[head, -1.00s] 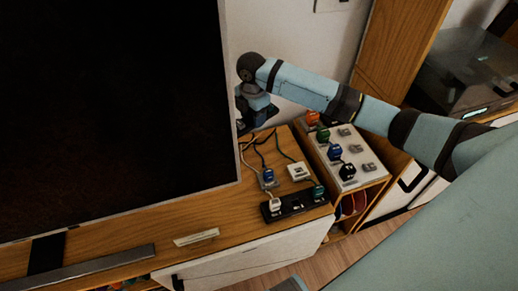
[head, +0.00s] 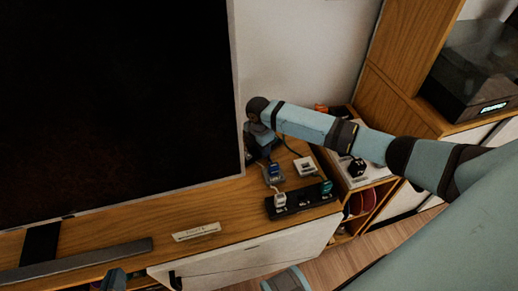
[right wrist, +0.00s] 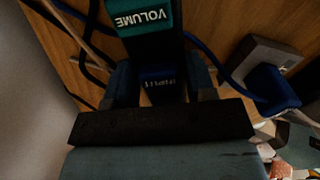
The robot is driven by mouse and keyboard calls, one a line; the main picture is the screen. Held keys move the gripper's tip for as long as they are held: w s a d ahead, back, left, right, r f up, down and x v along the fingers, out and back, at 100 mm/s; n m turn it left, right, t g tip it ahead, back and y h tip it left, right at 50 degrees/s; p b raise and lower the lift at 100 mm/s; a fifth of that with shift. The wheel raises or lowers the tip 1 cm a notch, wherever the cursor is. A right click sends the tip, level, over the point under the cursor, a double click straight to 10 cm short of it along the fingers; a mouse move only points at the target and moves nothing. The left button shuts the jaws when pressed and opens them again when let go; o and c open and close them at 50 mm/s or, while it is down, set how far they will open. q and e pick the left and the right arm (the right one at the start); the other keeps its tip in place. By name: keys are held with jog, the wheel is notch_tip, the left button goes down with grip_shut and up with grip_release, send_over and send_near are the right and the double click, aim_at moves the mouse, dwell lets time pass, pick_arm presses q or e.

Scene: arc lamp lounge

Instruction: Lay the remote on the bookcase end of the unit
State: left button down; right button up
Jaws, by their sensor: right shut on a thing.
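The remote (right wrist: 148,48) shows in the right wrist view as a dark body with a teal patch marked VOLUME and a blue patch lower down. My right gripper (right wrist: 160,92) is shut on it, above the wooden top. In the head view my right gripper (head: 262,146) is beside the television's right edge, low over the back of the unit (head: 140,220); the remote cannot be made out there. The unit's right end holds adapters and plugs. Only teal pieces of my other arm show at the bottom edge; my left gripper is not visible.
A black power strip (head: 300,202) with plugs, a blue plug in an adapter (head: 275,174) and a white adapter (head: 305,166) crowd that end. The large television (head: 110,95) stands left. A pale label plate (head: 197,232) and soundbar (head: 75,264) lie in front. Bare wood lies between plate and strip.

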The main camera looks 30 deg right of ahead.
jog(key=shift+f, duration=0.15)
jog(key=o, duration=0.7)
jog(key=shift+f, duration=0.1)
jog(key=o, duration=0.4)
jog(key=shift+r+p, duration=0.6)
jog(key=shift+r, duration=0.9)
notch_tip(320, 180, up, 4)
jog(key=shift+f+p, duration=0.15)
jog(key=shift+p, duration=0.4)
pick_arm(q)
jog(key=a+f+g, duration=0.1)
jog(key=s+a+f+g+y+p, duration=0.1)
jog(key=shift+s+f, duration=0.2)
jog(key=shift+f, duration=0.1)
pick_arm(e)
notch_tip(320, 180, up, 6)
jog(key=shift+f, duration=0.15)
